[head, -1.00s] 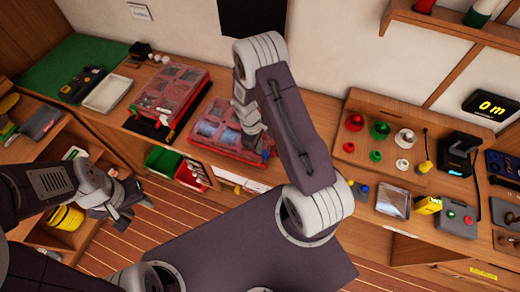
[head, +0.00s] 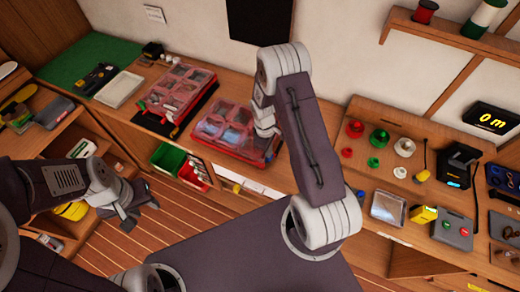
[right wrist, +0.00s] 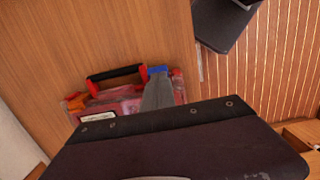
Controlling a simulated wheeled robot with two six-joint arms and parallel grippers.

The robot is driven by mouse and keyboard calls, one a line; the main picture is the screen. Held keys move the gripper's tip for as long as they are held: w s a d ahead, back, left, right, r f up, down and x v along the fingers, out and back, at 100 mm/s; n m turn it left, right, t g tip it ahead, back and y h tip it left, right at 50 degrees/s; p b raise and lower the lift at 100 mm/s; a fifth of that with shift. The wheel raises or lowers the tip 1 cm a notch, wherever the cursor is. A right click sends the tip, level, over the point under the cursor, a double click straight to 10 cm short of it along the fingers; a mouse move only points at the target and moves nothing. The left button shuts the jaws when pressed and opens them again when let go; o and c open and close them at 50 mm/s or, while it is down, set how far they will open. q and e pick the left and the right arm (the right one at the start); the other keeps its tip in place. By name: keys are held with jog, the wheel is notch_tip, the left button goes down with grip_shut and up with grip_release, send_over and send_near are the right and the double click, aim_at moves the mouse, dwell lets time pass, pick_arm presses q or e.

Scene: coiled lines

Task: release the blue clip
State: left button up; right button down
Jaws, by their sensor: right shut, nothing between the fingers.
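A clear-lidded red case (head: 212,128) with compartments lies on the bench in the head view. In the right wrist view the case (right wrist: 125,103) shows a black carry handle and a blue clip (right wrist: 157,70) on its edge, right of the handle. My right gripper (right wrist: 158,92) is shut and empty, its grey fingers pointing at the blue clip and overlapping it; I cannot tell whether they touch. In the head view the right gripper (head: 265,123) is at the case's right side, and the clip is hidden there. My left gripper (head: 138,212) looks open and empty, away from the bench.
A second red case (head: 185,82) lies on a black mat to the left. Green and red bins (head: 167,158) sit below the bench front. A board with spools (head: 380,137), a display reading 0 m (head: 491,118) and a yellow device (head: 423,214) are at the right.

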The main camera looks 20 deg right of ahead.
jog(key=shift+s+d+f+b, duration=0.3)
jog(key=shift+s+d+f, duration=0.05)
jog(key=shift+s+d, duration=0.25)
jog(key=shift+w+a+f, duration=0.1)
jog(key=shift+w+a, duration=0.15)
jog(key=shift+w, duration=0.05)
jog(key=shift+w+a+f, duration=0.2)
jog(key=shift+w, duration=0.05)
pick_arm(q)
jog(key=shift+s+d+f, duration=0.25)
jog(key=shift+f, duration=0.3)
